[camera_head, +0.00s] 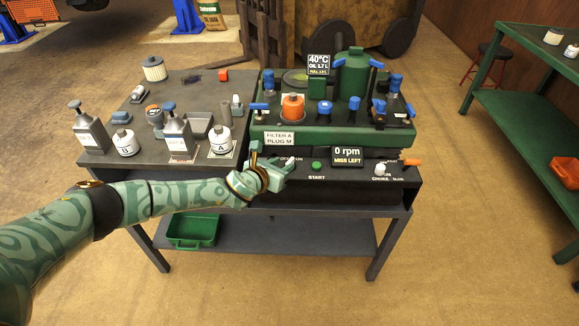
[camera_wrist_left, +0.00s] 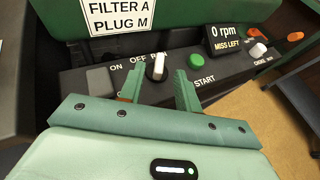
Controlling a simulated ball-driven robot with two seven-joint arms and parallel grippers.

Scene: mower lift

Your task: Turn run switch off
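The run switch (camera_wrist_left: 158,67) is a small knob with a white pointer on the front panel of the green engine bench. In the left wrist view it stands between my two fingertips, and its pointer is near upright, leaning slightly right. The printed ON, OFF and partly hidden RUN labels lie around it. My left gripper (camera_wrist_left: 158,88) is open, its fingers on either side of the switch with gaps visible. In the head view my left gripper (camera_head: 271,164) covers most of the switch. My right gripper is not in view.
A green START button (camera_head: 316,166) sits right of the switch. The display (camera_head: 347,156) reads 0 rpm, MISS LEFT. A white choke knob (camera_head: 380,169) and an orange lever (camera_head: 412,162) are farther right. Bottles and a filter (camera_head: 154,68) stand on the grey bench at left.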

